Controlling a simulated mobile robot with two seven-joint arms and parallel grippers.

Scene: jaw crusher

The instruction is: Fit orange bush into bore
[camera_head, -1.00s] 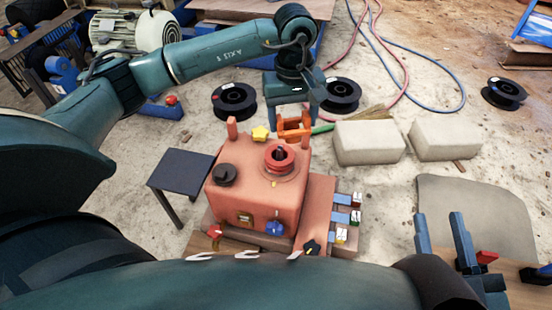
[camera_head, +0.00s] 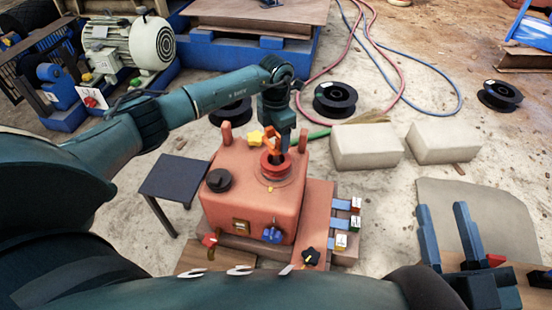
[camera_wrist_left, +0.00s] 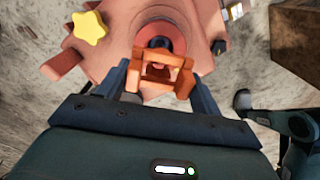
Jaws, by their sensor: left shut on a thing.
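My left gripper (camera_head: 280,143) is shut on the orange bush (camera_head: 272,140), a blocky open frame, which it holds above the red housing (camera_head: 250,212). I cannot tell whether the bush touches the rim. My right gripper (camera_head: 444,208) is open and empty at the lower right.
A yellow star knob (camera_head: 255,138), a black cap (camera_head: 219,180) and two upright posts stand on the housing. A dark side table (camera_head: 174,178) is to its left. Pale blocks (camera_head: 366,147) and black spools (camera_head: 335,99) lie behind and right. Bare floor lies between.

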